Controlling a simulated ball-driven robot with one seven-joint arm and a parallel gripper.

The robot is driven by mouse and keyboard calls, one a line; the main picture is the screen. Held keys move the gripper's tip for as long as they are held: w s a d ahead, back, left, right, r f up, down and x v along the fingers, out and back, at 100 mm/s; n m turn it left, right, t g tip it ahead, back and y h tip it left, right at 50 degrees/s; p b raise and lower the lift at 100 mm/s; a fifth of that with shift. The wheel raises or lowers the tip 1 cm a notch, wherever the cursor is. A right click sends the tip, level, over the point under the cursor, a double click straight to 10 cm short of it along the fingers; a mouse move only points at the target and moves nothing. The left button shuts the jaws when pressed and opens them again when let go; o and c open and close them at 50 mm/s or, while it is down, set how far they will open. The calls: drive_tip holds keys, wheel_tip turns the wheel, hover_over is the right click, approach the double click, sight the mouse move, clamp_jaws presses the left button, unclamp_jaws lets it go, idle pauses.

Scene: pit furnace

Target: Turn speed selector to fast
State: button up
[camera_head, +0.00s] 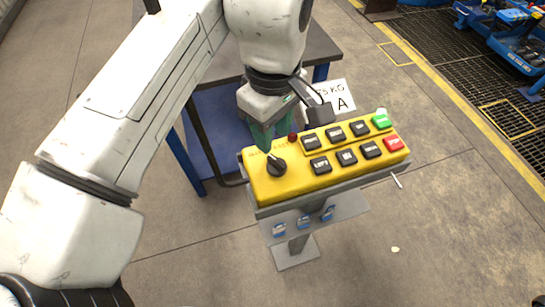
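The speed selector (276,165) is a black rotary knob with a pale pointer line at the left end of the yellow control panel (298,182). The pointer leans up and to the left; the lettering around it is too small to read. My gripper (267,140) has green fingers pointing down at the panel's back left edge, just above the knob in the picture. The fingers look apart from the knob, though the exact gap cannot be told. The two fingers overlap in this view, so their opening is unclear.
Several black buttons, a green button (381,121) and a red button (393,142) fill the panel's right side. A small red knob (292,137) sits near my fingers. A blue-legged table (208,135) stands behind. The floor right of the panel is mostly clear.

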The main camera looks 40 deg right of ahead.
sight(273, 157)
wheel_tip(273, 157, down, 7)
drive_tip(key=b, duration=0.6)
clamp_jaws()
